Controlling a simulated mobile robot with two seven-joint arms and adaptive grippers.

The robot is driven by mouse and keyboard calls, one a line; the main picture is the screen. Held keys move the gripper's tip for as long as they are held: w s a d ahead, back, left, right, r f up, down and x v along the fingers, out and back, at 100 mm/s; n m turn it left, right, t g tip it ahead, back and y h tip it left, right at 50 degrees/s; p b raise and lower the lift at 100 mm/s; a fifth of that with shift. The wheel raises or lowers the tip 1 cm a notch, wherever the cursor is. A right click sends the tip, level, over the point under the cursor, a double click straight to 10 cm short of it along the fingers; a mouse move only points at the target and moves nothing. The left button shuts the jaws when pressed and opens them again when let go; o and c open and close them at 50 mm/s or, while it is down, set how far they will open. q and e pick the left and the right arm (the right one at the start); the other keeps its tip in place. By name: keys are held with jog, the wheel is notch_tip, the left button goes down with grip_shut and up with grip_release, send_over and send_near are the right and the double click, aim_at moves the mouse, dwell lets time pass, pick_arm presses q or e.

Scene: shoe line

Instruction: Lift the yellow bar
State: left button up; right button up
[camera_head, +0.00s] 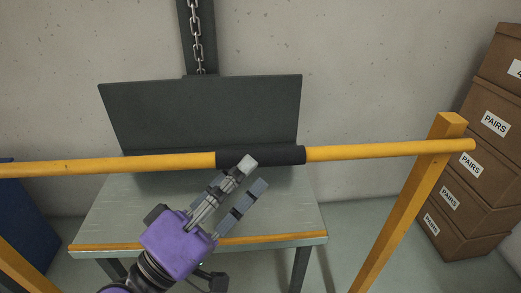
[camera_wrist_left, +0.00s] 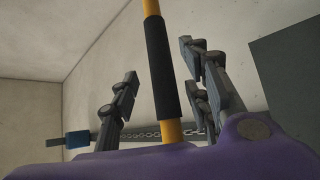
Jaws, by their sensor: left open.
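The yellow bar (camera_head: 375,150) spans the head view from left to right, with a black sleeve (camera_head: 285,155) around its middle. Its right end rests at the top of a yellow post (camera_head: 410,195). My left gripper (camera_head: 252,175), with a purple body, is open just below the sleeve; one fingertip overlaps the sleeve's lower edge in the picture. In the left wrist view, the sleeve (camera_wrist_left: 162,70) appears between the spread fingers of my left gripper (camera_wrist_left: 158,62). Nothing is gripped, and I cannot tell whether a finger touches the bar. My right gripper is not in view.
A pale table (camera_head: 110,225) with a dark upright panel (camera_head: 200,110) stands behind the bar. A chain (camera_head: 196,35) hangs on a dark column above. Brown boxes (camera_head: 485,165) are stacked at right. A dark blue object (camera_head: 22,220) stands at left.

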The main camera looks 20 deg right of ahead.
aim_at(262, 156)
pick_arm(q)
jog(key=p+x, duration=0.1)
jog(key=x, duration=0.4)
grip_shut()
dwell(0.3)
